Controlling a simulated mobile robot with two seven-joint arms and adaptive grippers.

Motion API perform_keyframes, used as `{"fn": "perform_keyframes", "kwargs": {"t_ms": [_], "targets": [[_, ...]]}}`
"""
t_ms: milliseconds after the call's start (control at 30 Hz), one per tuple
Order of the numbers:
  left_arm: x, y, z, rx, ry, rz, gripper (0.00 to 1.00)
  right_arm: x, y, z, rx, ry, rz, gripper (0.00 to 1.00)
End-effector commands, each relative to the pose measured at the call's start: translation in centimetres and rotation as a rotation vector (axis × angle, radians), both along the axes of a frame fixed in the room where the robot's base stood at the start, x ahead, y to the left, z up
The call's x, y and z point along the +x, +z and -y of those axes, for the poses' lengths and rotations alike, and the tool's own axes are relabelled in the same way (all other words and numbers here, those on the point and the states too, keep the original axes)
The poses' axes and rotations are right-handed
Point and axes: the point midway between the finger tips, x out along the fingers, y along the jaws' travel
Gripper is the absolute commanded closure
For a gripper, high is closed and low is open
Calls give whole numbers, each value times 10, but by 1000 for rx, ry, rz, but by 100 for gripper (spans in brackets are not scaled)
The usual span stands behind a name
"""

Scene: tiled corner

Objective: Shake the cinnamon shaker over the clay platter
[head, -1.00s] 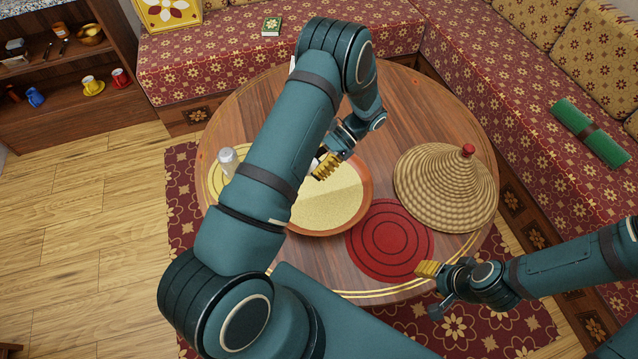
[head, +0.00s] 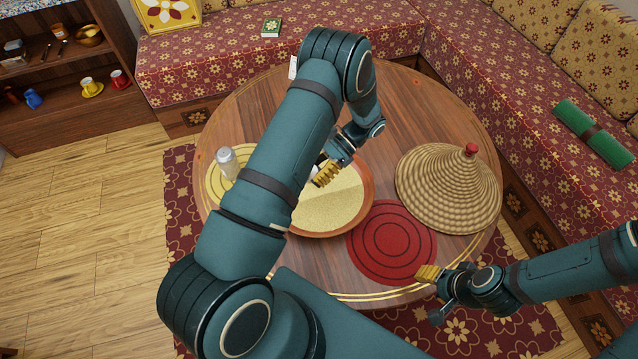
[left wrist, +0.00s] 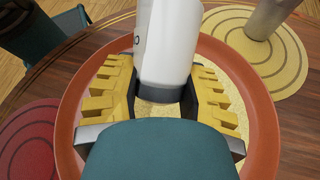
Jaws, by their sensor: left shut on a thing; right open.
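The clay platter (head: 370,190) lies on the round table, with an orange-brown rim and a pale yellow grainy filling. My left gripper (head: 327,174) is above the platter, shut on a white shaker. In the left wrist view the white shaker (left wrist: 168,45) stands between the yellow fingers (left wrist: 160,95), with a dark grey end toward the platter. The platter's rim (left wrist: 70,125) circles below it. My right gripper (head: 428,273) is open and empty near the table's front edge.
A clear jar with a metal lid (head: 228,164) stands on a yellow mat (head: 213,185) left of the platter. A red mat (head: 391,242) lies bare at the front. A woven cone lid (head: 448,190) with a red knob stands at the right. Cushioned benches surround the back.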

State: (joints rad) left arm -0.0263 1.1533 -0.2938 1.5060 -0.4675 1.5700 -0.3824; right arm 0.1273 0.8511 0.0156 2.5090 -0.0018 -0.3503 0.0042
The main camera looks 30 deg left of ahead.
Motion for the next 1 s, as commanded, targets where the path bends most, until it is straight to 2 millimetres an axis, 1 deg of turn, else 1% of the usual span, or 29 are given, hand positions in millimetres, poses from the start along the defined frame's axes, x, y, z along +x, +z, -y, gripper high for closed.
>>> {"fn": "perform_keyframes", "kwargs": {"t_ms": [33, 100, 400, 533, 833, 933, 1000], "targets": [[0, 6, 0, 0, 0, 0, 97, 0, 4, 0, 0, 0, 0, 53], [0, 10, 0, 0, 0, 0, 97, 0, 8, 0, 0, 0, 0, 53], [0, 29, 0, 0, 0, -1, 97, 0, 20, 0, 0, 0, 0, 53], [0, 34, 0, 0, 0, -1, 97, 0, 23, 0, 0, 0, 0, 53], [0, 31, 0, 0, 0, -1, 97, 0, 21, 0, 0, 0, 0, 53], [0, 20, 0, 0, 0, -1, 97, 0, 13, 0, 0, 0, 0, 53], [0, 8, 0, 0, -1, -1, 97, 0, 4, 0, 0, 0, 0, 53]]}}
